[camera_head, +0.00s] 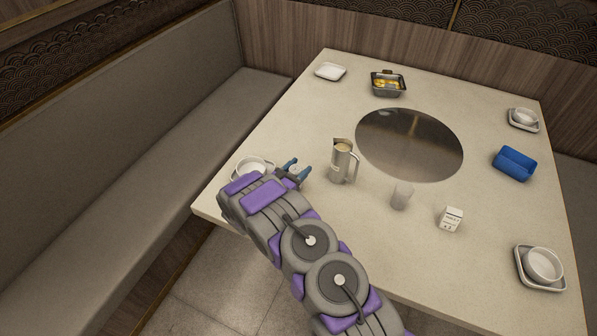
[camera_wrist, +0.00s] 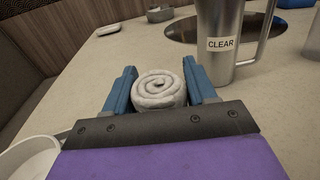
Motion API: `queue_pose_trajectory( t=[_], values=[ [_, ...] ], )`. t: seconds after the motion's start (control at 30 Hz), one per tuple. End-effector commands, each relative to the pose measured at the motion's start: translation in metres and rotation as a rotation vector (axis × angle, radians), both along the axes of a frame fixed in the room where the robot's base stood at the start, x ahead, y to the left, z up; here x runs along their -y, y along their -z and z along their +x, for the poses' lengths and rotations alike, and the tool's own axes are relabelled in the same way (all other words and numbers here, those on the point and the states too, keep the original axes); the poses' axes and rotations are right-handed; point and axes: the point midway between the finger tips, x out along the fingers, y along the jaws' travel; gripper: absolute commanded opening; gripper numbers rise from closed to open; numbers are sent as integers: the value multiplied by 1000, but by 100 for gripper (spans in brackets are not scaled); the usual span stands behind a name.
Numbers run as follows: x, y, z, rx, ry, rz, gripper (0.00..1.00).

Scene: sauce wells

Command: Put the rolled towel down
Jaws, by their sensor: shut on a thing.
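The rolled towel (camera_wrist: 159,90) is pale grey-white, with its spiral end facing the wrist camera. It lies between the two blue fingers of my gripper (camera_wrist: 160,92), which is shut on it. In the head view my gripper (camera_head: 297,168) is over the table's left side, just right of a white bowl and left of the metal pitcher. The towel (camera_head: 294,169) barely shows there, mostly hidden by the fingers. I cannot tell whether the towel touches the table (camera_head: 309,110).
A metal pitcher (camera_head: 342,163), labelled CLEAR in the wrist view (camera_wrist: 221,50), stands close right. A white bowl (camera_head: 252,164) is close left. A round steel plate (camera_head: 410,145), glass (camera_head: 402,195), white box (camera_head: 451,219) and blue holder (camera_head: 514,163) lie farther right. Free table lies beyond my gripper.

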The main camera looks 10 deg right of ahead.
Motion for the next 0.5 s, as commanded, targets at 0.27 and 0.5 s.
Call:
queue_pose_trajectory(
  t=[0.27,0.5],
  values=[
    [2,6,0,2,1,1,26],
    [0,8,0,1,1,-2,65]
  ],
)
